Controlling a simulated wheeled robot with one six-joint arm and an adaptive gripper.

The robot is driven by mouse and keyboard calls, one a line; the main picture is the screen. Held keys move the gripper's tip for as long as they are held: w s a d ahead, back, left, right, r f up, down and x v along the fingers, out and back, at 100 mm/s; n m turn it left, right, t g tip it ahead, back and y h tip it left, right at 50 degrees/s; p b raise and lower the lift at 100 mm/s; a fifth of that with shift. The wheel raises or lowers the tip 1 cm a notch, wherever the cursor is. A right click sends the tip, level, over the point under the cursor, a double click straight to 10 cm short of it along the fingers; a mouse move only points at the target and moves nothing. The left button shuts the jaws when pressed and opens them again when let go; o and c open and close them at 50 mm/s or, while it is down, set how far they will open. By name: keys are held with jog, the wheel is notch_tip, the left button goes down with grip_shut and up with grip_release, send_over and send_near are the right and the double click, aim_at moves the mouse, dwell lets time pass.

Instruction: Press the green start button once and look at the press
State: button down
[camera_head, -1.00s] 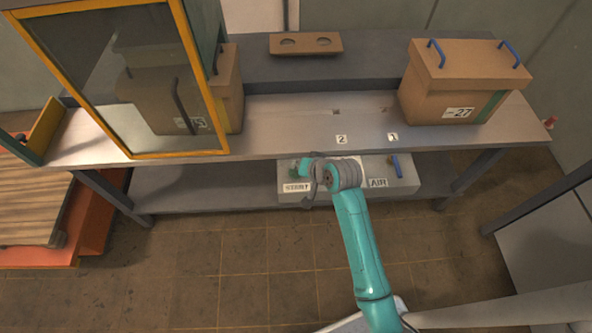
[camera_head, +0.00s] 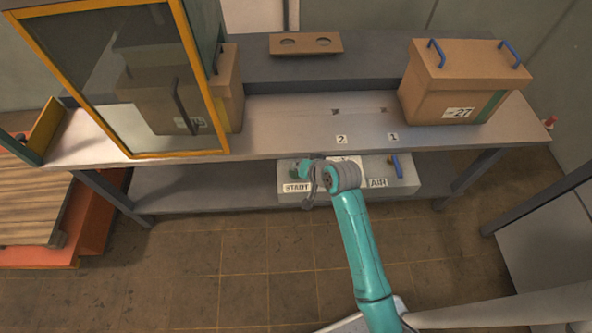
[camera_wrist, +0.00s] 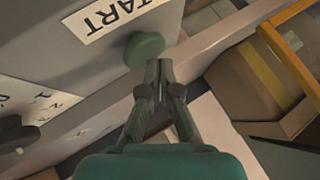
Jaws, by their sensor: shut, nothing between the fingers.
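The green start button (camera_wrist: 146,49) shows in the wrist view, a round green knob on the grey panel just below the START label (camera_wrist: 112,16). My gripper (camera_wrist: 159,64) is shut and empty, with its fingertips at the button's lower right edge; I cannot tell whether they touch it. In the head view the START label (camera_head: 297,187) is on the front of the grey control box (camera_head: 405,182) under the bench. My gripper (camera_head: 308,184) is in front of this box, and my arm hides part of it. The press itself I cannot make out for certain.
The bench (camera_head: 280,142) overhangs the control box. A box marked -27 (camera_head: 440,100) stands on its right side, and a yellow-framed glass panel (camera_head: 130,75) on its left. A blue lever (camera_head: 396,165) is on the control box by the AIR label (camera_head: 378,183). The floor in front is clear.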

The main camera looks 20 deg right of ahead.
jog(key=shift+f, duration=0.6)
dwell(0.7)
jog(key=shift+r, duration=1.05)
jog(key=shift+r, duration=0.1)
jog(key=shift+r, duration=2.4)
